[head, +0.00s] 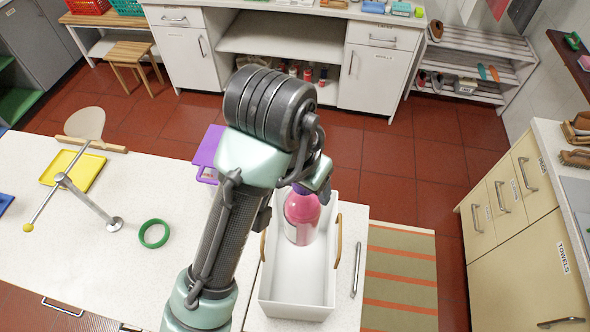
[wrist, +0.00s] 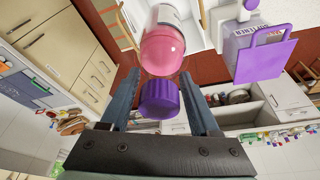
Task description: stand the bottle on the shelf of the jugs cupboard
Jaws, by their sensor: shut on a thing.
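The bottle (head: 301,214) has a pink body, a pale label and a purple cap. In the head view its lower part shows within the outline of a white box (head: 297,309); I cannot tell whether it touches the box floor. My gripper (head: 312,188) is over the bottle's top, partly hidden by my arm. In the wrist view the fingers lie on both sides of the purple cap (wrist: 160,99), with the pink body (wrist: 162,50) beyond; the gripper is shut on the bottle. I cannot make out which cupboard is the jugs cupboard.
Across the red floor, an open shelf (head: 285,70) lies between white cupboards. A labelled drawer unit (head: 525,215) stands right.

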